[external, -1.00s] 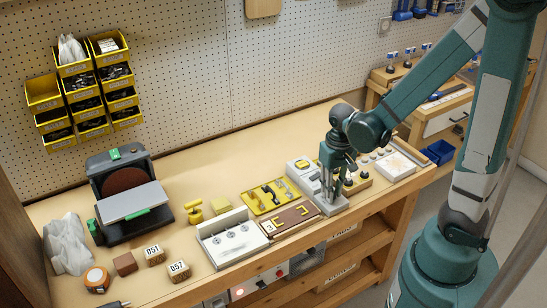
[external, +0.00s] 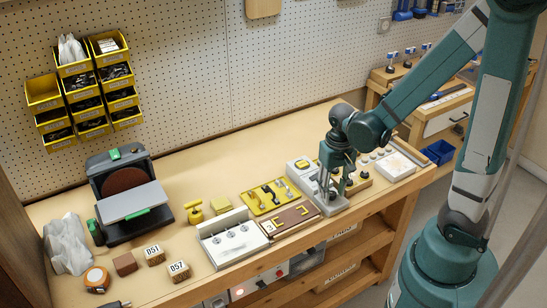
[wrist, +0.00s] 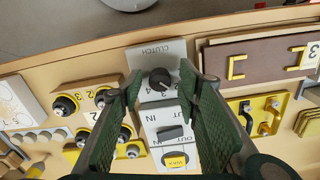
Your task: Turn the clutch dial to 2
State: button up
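The clutch dial (wrist: 160,80) is a round black knob on a grey panel (wrist: 152,52) marked CLUTCH, with numbers beside it. 3 and 4 are the clearest; I cannot read for certain which number it points to. My gripper (wrist: 161,76) is open, its green-padded fingers on either side of the dial with a visible gap to each. I cannot tell whether the fingertips are level with the dial. In the external view my gripper (external: 333,190) points down over the grey control unit (external: 331,206), and the dial is hard to make out there.
On the same unit are a dark IN/OUT switch (wrist: 170,132) and a yellow button (wrist: 175,159). Dark knobs (wrist: 65,104) stand to the left in the wrist view. A brown board with yellow handles (wrist: 270,62) and a yellow hook tray (wrist: 258,112) lie to the right.

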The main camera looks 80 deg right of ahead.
aim_at(332, 193)
jog(key=shift+r, duration=0.25)
notch_tip(332, 193, up, 12)
jog(key=shift+f, duration=0.25)
dwell(1.0)
dwell(0.3)
jog(key=w+a+r+n+t, duration=0.2)
jog(key=a+r+n, duration=0.3)
jog(key=a, duration=0.6)
jog(key=w+a+r+n+t, duration=0.2)
jog(key=a+r+n+t, duration=0.3)
jog(key=a, duration=0.6)
jog(key=shift+a+r+n, duration=0.4)
jog(key=shift+r+n, duration=0.2)
jog(key=shift+w, duration=0.1)
